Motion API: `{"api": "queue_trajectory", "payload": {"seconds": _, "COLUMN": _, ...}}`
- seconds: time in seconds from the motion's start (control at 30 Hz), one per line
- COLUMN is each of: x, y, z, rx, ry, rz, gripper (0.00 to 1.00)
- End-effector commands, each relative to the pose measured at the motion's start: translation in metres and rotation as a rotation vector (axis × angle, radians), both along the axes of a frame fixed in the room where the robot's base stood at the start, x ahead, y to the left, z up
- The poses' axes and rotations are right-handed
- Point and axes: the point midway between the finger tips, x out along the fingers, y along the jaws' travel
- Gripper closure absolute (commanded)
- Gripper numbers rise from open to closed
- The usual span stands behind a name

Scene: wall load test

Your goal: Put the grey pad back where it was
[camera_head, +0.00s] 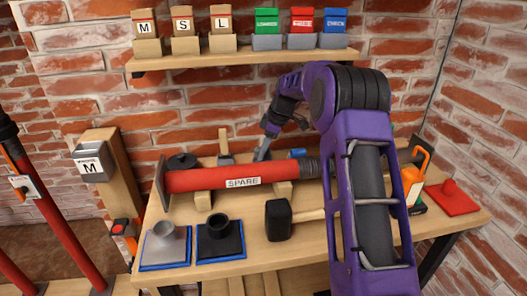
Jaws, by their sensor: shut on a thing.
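My gripper (266,141) is behind the red tube labelled SPARE (235,177), at the back of the bench. It is small here, and the tube hides its lower side. A slanted flat grey piece (262,150) shows at its end and looks like the grey pad held in the shut jaws; its outline is hard to make out. At the front left, a silver-grey plate with a round socket (165,243) lies on a blue base. A black plate of the same form (219,238) lies beside it, also on blue.
The red tube rests on wooden cradles across the bench (190,273). A black-headed mallet (279,220) lies in front. A red plate (452,196) and an orange-handled tool (415,178) stand right. A shelf (240,60) with labelled boxes hangs above. My arm hides the right middle.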

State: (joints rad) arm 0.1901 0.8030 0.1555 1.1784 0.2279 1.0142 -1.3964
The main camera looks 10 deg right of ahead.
Motion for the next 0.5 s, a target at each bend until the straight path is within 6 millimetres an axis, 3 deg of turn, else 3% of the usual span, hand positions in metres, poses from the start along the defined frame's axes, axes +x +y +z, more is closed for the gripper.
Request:
{"api": "queue_trajectory", "payload": {"seconds": 0.13, "x": 0.004, "y": 0.0, "z": 0.001, "rx": -0.002, "ry": 0.068, "rz": 0.001, "gripper": 1.0}}
{"api": "queue_trajectory", "payload": {"seconds": 0.3, "x": 0.002, "y": 0.0, "z": -0.015, "rx": -0.001, "ry": 0.072, "rz": -0.001, "gripper": 1.0}}
{"api": "queue_trajectory", "payload": {"seconds": 0.5, "x": 0.003, "y": 0.0, "z": -0.016, "rx": 0.0, "ry": 0.069, "rz": 0.0, "gripper": 1.0}}
